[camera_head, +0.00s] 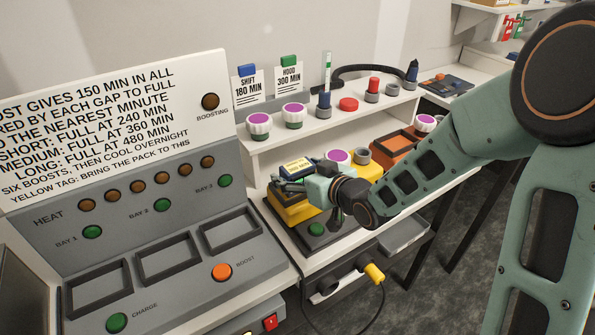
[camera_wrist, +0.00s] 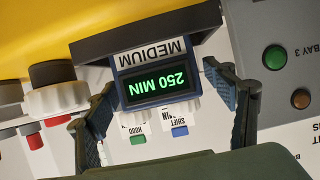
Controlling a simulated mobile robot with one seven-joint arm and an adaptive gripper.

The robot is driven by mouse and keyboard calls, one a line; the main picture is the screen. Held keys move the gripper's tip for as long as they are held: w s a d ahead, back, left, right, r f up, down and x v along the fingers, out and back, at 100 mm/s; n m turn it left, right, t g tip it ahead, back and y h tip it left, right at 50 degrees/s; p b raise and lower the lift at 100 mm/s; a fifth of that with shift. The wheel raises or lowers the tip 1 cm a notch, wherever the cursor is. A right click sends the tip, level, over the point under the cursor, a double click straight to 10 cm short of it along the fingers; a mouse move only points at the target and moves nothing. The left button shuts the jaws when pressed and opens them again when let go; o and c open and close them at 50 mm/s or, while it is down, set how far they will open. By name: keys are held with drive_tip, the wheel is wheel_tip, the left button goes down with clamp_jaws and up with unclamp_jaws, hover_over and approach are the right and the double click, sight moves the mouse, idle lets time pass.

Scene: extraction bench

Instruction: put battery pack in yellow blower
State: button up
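The battery pack (camera_head: 297,168) is a dark blue block at the yellow blower (camera_head: 290,212). In the wrist view the pack (camera_wrist: 155,85) reads "MEDIUM" and "250 MIN" in green, upside down. It sits against a black frame (camera_wrist: 95,48) beside the blower's yellow body (camera_wrist: 60,25). How deep it sits in the frame cannot be told. My gripper (camera_head: 297,184) is at the pack. In the wrist view my gripper's fingers (camera_wrist: 160,86) stand either side of the pack, with gaps showing, so it looks open. My gripper hides part of the blower in the head view.
The charging console (camera_head: 165,275) with three bays stands at the left. A shelf (camera_head: 320,125) behind holds several knobs, with hood and shift timer cards. A yellow plug (camera_head: 374,273) and cable hang below the bench front.

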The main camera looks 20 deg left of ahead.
drive_tip(key=shift+r, duration=0.2)
drive_tip(key=p+v, duration=0.1)
drive_tip(key=v, duration=1.1)
drive_tip(key=shift+p, duration=0.35)
drive_tip(key=shift+w+d, duration=0.1)
drive_tip(key=shift+w, duration=0.05)
